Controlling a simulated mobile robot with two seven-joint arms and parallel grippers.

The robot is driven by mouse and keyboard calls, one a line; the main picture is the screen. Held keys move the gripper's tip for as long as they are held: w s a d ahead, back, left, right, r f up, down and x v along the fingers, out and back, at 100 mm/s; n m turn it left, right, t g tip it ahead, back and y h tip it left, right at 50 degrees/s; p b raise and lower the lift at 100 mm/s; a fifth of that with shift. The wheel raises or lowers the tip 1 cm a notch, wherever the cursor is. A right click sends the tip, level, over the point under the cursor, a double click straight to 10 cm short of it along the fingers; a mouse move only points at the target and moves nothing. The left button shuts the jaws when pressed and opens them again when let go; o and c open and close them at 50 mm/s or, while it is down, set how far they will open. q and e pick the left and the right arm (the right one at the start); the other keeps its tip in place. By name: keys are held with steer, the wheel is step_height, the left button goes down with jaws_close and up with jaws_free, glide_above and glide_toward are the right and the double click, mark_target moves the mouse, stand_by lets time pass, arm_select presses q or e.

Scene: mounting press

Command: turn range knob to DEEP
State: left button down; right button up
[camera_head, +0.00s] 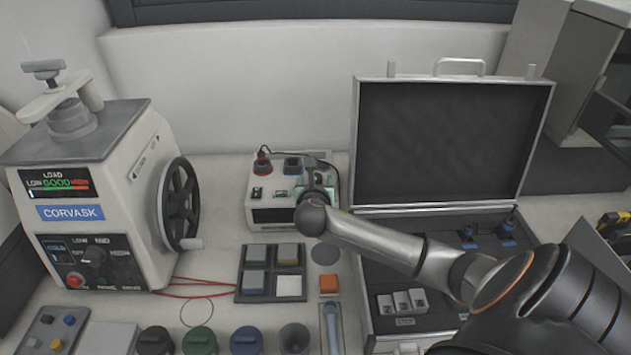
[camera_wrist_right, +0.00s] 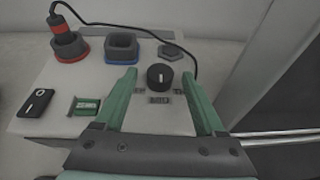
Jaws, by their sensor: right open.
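The range knob (camera_wrist_right: 160,77) is a small round black knob on top of a white box (camera_head: 262,183) in the middle of the table. In the head view my right gripper (camera_head: 317,180) is over the box's right part and hides the knob. My left gripper is not in view.
On the box are a red-ringed socket with a plug (camera_wrist_right: 67,42) and cable, a blue-ringed socket (camera_wrist_right: 122,46), a black rocker switch (camera_wrist_right: 36,103) and a green part (camera_wrist_right: 84,105). An open case (camera_head: 450,140) stands right; a press (camera_head: 90,190) stands left.

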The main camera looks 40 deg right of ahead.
jaws_close()
stand_by(0.6)
